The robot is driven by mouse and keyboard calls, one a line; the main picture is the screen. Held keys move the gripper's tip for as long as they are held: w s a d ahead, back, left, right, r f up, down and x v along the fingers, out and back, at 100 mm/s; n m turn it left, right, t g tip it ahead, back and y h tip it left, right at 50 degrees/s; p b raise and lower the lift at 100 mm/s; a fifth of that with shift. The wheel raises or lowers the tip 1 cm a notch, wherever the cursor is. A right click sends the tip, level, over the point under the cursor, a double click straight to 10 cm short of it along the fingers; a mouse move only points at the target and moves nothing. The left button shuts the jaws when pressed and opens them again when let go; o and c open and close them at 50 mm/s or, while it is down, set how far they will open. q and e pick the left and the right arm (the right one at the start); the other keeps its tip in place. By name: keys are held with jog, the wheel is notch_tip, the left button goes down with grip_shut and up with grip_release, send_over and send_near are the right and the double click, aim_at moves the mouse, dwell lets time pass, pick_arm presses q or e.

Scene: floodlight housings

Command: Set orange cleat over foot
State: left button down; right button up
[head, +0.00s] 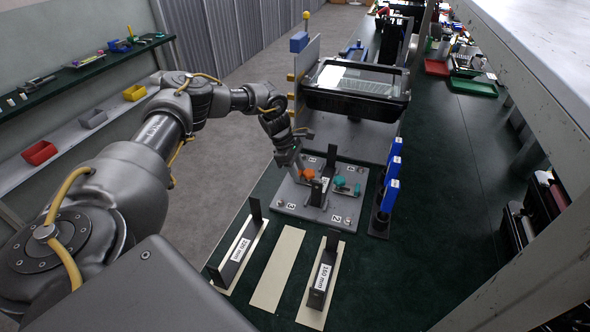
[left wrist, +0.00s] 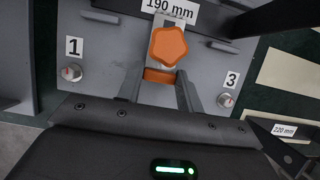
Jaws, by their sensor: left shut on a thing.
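The orange cleat (head: 308,174) has a star-shaped knob and is over the grey base plate (head: 290,205). My left gripper (head: 299,171) reaches down at the plate's left part. In the left wrist view, its two fingers (left wrist: 160,84) are on either side of the cleat's lower block, shut on it, with the orange knob (left wrist: 168,46) just beyond. A 190 mm label (left wrist: 170,9) lies right behind the knob. The foot cannot be told apart clearly; whether the cleat touches the plate is unclear. My right gripper is not in view.
Teal cleats (head: 340,181) sit on the plate's right half. Screws marked 1 (left wrist: 72,72) and 3 (left wrist: 226,100) flank the gripper. Dark brackets marked 220 mm (head: 241,250) and 150 mm (head: 323,277) stand in front. Blue-topped items (head: 390,196) stand at the right; a black housing (head: 357,92) is behind.

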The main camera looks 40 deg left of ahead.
pick_arm(q)
jog(key=c, duration=1.2)
grip_release()
jog(key=shift+a, duration=0.1)
jog(key=shift+c, duration=0.2)
jog(key=o, duration=0.3)
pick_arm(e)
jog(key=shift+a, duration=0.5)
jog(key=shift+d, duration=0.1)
pick_arm(q)
jog(key=shift+r, duration=0.1)
jog(key=shift+a+r, duration=0.15)
jog(key=shift+r, duration=0.15)
jog(key=shift+b+v, duration=0.5)
jog(key=shift+v, duration=4.55)
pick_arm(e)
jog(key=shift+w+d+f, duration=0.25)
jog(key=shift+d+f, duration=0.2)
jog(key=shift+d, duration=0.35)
pick_arm(q)
jog(key=shift+s, duration=0.1)
